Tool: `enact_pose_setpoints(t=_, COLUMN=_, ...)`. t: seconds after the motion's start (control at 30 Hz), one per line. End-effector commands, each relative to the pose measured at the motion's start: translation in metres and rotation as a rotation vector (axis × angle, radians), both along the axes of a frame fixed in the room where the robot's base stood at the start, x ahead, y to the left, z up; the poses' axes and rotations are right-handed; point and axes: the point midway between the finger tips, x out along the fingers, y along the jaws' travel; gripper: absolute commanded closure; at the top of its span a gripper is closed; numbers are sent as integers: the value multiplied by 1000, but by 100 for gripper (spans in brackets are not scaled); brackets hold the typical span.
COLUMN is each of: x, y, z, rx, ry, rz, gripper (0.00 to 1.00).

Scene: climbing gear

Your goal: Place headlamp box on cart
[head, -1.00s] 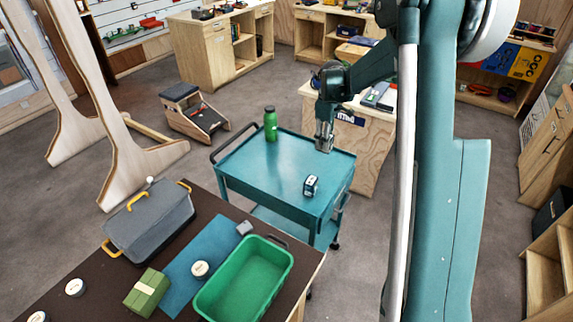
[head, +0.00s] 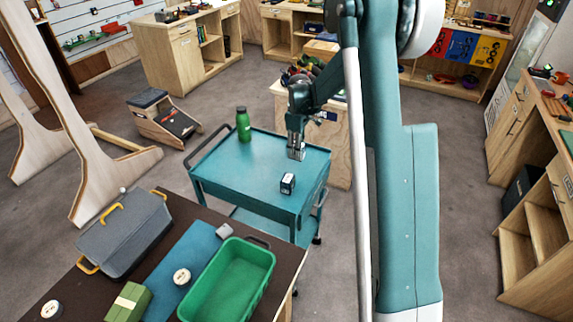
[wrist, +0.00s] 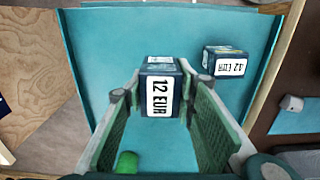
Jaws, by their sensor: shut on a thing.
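My gripper (head: 296,153) is over the far right part of the teal cart top (head: 240,170). In the wrist view its two fingers are shut on a small dark box (wrist: 160,88) with a white "12 EUR" label, taken to be the headlamp box. A gap between the held box and the cart top cannot be judged. A second, similar dark box (head: 288,183) stands on the cart nearer the front; it also shows in the wrist view (wrist: 224,62), apart from the held one.
A green bottle (head: 243,124) stands at the cart's far left. The cart's middle is clear. In front is a dark table (head: 90,260) with a green bin (head: 230,284), grey lidded box (head: 125,232) and green package (head: 128,302). A wooden cabinet (head: 338,150) stands behind the cart.

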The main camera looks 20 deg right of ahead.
Motion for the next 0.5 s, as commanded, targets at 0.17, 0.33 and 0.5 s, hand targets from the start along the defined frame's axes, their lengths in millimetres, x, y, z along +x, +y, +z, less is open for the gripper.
enact_pose_setpoints(t=0.17, x=0, y=0, z=-26, rx=0, ry=0, rz=0, gripper=86)
enact_pose_setpoints(t=0.33, x=0, y=0, z=-42, rx=0, ry=0, rz=0, gripper=86)
enact_pose_setpoints(t=0.5, x=0, y=0, z=-45, rx=0, ry=0, rz=0, gripper=86)
